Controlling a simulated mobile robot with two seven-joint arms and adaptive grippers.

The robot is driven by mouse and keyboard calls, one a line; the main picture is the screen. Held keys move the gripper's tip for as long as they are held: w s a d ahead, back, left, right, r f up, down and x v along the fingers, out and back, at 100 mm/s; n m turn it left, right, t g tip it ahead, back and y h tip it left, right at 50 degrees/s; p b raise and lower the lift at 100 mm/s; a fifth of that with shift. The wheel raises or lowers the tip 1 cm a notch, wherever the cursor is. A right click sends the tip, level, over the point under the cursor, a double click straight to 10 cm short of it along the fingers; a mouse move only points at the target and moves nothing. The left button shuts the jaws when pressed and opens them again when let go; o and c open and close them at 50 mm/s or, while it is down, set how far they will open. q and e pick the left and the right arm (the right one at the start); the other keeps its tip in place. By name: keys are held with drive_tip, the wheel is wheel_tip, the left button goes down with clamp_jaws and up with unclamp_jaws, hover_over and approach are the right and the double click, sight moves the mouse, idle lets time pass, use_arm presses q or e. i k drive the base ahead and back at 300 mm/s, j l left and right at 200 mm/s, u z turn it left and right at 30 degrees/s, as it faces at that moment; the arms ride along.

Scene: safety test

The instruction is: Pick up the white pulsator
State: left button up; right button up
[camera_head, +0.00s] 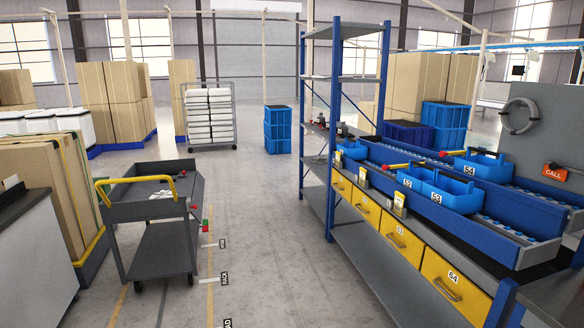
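Neither of my grippers is in view. No thing in the head view can be named the white pulsator for certain. Small white items (161,194) lie in the top tray of a dark grey cart (140,211) at the left; they are too small to identify. The cart has a yellow handle. White stacked pieces (209,116) stand on a wire rack farther back, left of centre.
A workbench with yellow drawers (400,239) and blue bins (454,194) fills the right side, beside a blue-framed shelf (333,125). Cardboard boxes (65,190) stand at the left. Blue crates (277,130) stand farther back. The aisle floor (270,235) is clear.

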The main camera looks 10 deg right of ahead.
sight(162, 195)
drive_tip(key=i+l, duration=0.1)
drive_tip(key=i, duration=0.45)
drive_tip(key=i+u, duration=0.1)
drive_tip(key=i, duration=0.5)
drive_tip(key=i+l, duration=0.2)
drive_tip(key=i, duration=0.35)
drive_tip(key=i+l+u, duration=0.1)
drive_tip(key=i, duration=0.45)
drive_tip(key=i+l+u, duration=0.1)
drive_tip(key=i, duration=0.45)
drive_tip(key=i+l, duration=0.3)
drive_tip(key=i, duration=0.25)
